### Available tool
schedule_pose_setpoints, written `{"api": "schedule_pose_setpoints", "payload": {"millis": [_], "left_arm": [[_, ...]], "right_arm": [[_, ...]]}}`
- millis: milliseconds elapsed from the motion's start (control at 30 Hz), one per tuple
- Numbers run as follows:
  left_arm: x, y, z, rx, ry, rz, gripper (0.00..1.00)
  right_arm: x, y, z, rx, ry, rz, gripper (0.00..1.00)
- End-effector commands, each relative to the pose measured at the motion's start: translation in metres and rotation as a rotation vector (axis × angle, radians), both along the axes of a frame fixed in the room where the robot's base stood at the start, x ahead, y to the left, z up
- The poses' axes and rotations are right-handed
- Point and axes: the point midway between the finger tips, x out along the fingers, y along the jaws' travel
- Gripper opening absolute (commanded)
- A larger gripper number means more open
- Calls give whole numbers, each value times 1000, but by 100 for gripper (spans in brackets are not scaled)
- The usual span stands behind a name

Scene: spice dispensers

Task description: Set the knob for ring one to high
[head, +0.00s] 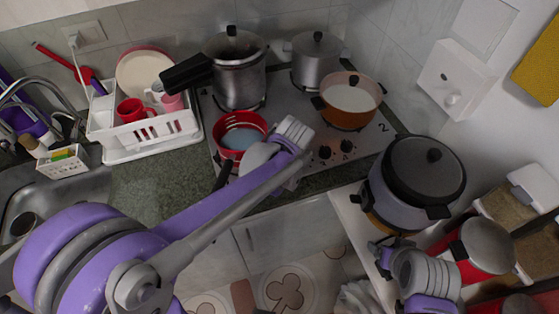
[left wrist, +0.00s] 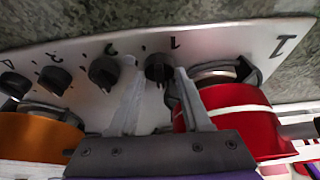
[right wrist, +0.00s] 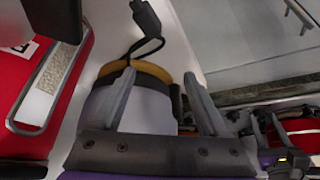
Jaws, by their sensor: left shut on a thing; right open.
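The knob for ring one (left wrist: 158,67) is a round black knob beside a small black "1" on the steel hob (left wrist: 225,45) in the left wrist view. My left gripper (left wrist: 155,69) has its two fingertips on either side of it and is shut on it. Its setting is hard to read. In the head view, my left gripper (head: 297,132) is at the hob's front edge and hides this knob. My right gripper (head: 384,252) is open beside the grey cooker (head: 390,200); the right wrist view shows its fingers (right wrist: 160,80) apart with nothing held.
A red pot (head: 240,132) stands close to my left gripper and also fills the right of the left wrist view (left wrist: 235,110). Other black knobs (left wrist: 104,71) sit along the same edge. An orange pot (head: 348,100) and steel pots (head: 237,75) stand on the hob.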

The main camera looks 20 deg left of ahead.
Motion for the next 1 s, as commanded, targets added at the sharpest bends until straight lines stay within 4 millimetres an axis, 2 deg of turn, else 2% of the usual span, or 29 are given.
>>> {"api": "schedule_pose_setpoints", "payload": {"millis": [267,700,1000], "left_arm": [[-1,2,-1,0,0,-108,0],[-1,4,-1,0,-1,-430,0],[-1,4,0,-1,0,-573,0]], "right_arm": [[-2,0,-4,0,4,0,78],[-6,0,-14,0,11,0,78],[-7,0,-17,0,14,0,78]]}}
